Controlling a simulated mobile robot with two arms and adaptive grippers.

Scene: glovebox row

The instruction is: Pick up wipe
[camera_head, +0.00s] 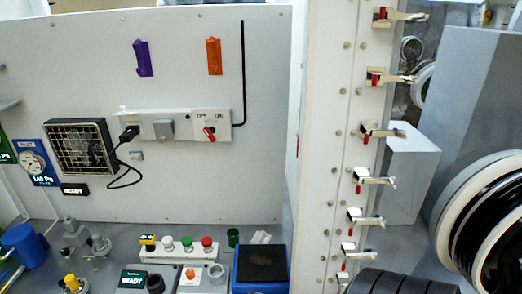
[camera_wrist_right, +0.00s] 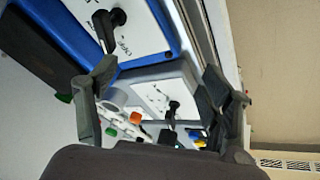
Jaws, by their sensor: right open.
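A small white folded piece (camera_head: 261,238), which looks like the wipe, lies on the bench in the head view, just behind a blue box with a dark top. It is small, and its exact shape is hard to tell. I cannot make out the wipe in the right wrist view. My right gripper (camera_wrist_right: 158,70) shows in the right wrist view with its two dark fingers spread apart and nothing between them. White and blue panels with black knobs lie beyond the fingers. My left gripper is in neither view.
The blue box (camera_head: 262,284) stands at the front of the bench. A white strip with coloured buttons (camera_head: 184,252) and a dark green cup (camera_head: 233,238) are nearby. A blue mug (camera_head: 22,244) stands left. A white clamped frame (camera_head: 334,130) and a black ribbed port (camera_head: 490,235) are right.

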